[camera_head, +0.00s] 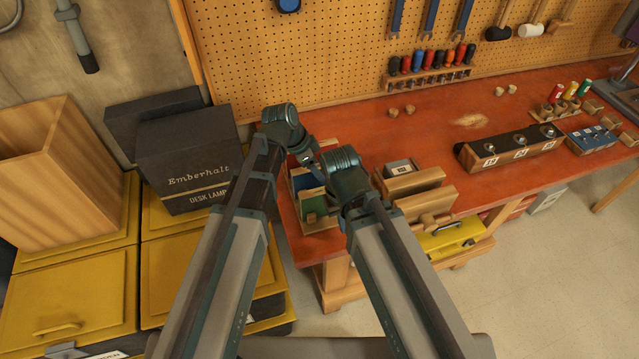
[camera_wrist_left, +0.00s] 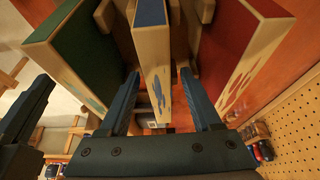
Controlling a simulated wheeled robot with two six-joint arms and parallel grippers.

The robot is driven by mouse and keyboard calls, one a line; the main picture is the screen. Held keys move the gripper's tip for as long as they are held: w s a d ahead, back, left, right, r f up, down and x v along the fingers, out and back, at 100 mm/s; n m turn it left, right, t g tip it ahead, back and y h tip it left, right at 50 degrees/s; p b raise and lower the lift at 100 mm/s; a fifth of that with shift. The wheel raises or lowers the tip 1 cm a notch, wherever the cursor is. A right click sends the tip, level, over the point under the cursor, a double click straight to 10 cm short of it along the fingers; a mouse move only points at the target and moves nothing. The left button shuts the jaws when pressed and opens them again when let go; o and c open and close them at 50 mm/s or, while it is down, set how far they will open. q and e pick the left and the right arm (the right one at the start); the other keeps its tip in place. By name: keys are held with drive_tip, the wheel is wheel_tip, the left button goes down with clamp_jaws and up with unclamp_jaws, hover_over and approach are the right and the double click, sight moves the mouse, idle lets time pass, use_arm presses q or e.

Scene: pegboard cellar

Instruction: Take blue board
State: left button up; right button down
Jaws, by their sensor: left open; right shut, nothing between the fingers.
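The blue board (camera_wrist_left: 151,12) stands on edge in the left wrist view, its pale wooden edge with a blue print facing me. My left gripper (camera_wrist_left: 160,74) is open, one finger on each side of this edge, with gaps showing. A green board (camera_wrist_left: 88,50) stands to its left and a red board (camera_wrist_left: 228,45) to its right. In the head view the blue board (camera_head: 303,181) shows partly in a wooden rack behind my arms, with the green board (camera_head: 314,204) nearer. My shut, empty right gripper (camera_wrist_left: 32,108) appears at the left of the wrist view.
The rack stands at the left end of the orange workbench (camera_head: 420,125), beside a dark lamp box (camera_head: 185,150) on yellow bins. Wooden holders (camera_head: 425,200) stand right of my arms. A pegboard (camera_head: 300,50) rises behind; the bench middle has free room.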

use_arm(q)
drive_tip(key=shift+b+x, duration=0.35)
drive_tip(key=shift+x, duration=0.55)
drive_tip(key=shift+r, duration=0.1)
drive_tip(key=shift+a, duration=0.1)
clamp_jaws()
